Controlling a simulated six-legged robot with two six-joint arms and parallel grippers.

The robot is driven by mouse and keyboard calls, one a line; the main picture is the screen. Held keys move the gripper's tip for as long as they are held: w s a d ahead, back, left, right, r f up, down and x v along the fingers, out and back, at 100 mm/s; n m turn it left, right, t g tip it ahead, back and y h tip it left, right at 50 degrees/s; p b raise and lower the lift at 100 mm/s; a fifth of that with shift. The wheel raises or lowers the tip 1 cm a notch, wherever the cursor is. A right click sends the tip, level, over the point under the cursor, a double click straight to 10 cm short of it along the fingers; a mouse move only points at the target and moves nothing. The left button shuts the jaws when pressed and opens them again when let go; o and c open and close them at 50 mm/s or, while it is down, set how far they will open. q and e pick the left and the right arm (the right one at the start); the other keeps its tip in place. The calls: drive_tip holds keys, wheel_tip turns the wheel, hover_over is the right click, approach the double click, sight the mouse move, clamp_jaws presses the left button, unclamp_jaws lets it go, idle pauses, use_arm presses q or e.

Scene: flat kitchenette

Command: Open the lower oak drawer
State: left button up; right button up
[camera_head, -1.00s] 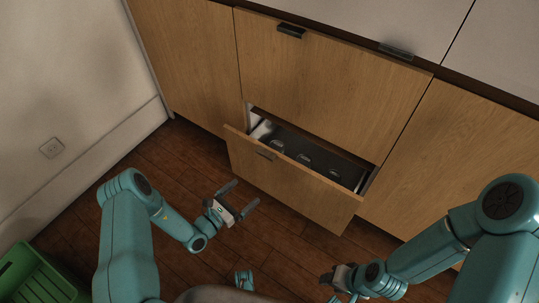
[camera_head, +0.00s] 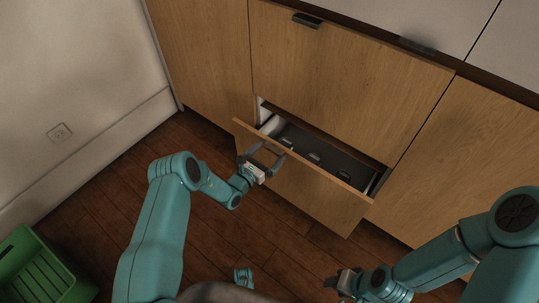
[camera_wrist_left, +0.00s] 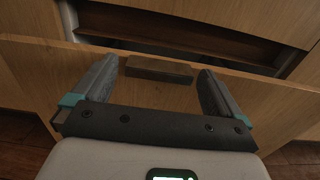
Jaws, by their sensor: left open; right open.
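The lower oak drawer (camera_head: 315,190) is pulled part way out, and several small dark-grey items show inside it. My left gripper (camera_head: 268,153) is open at the drawer's front, near its left part. In the left wrist view the drawer front (camera_wrist_left: 50,75) crosses the picture, and its dark bar handle (camera_wrist_left: 158,70) lies between the two open fingertips (camera_wrist_left: 158,72). I cannot tell whether the fingers touch the front. In the head view the gripper covers most of the handle. My right gripper (camera_head: 345,283) is low at the bottom, away from the drawer.
The closed upper oak front (camera_head: 345,75) with a dark handle (camera_head: 307,20) is above the drawer. A green crate (camera_head: 38,265) stands on the floor at the lower left. The wooden floor (camera_head: 290,240) before the drawer is mostly clear.

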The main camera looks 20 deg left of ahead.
use_arm(q)
drive_tip(key=shift+w+d, duration=0.15)
drive_tip(key=shift+w, duration=0.2)
drive_tip(key=c, duration=1.3)
drive_tip(key=shift+p+v, duration=3.5)
drive_tip(key=shift+v, duration=7.95)
drive_tip(key=shift+r, duration=0.1)
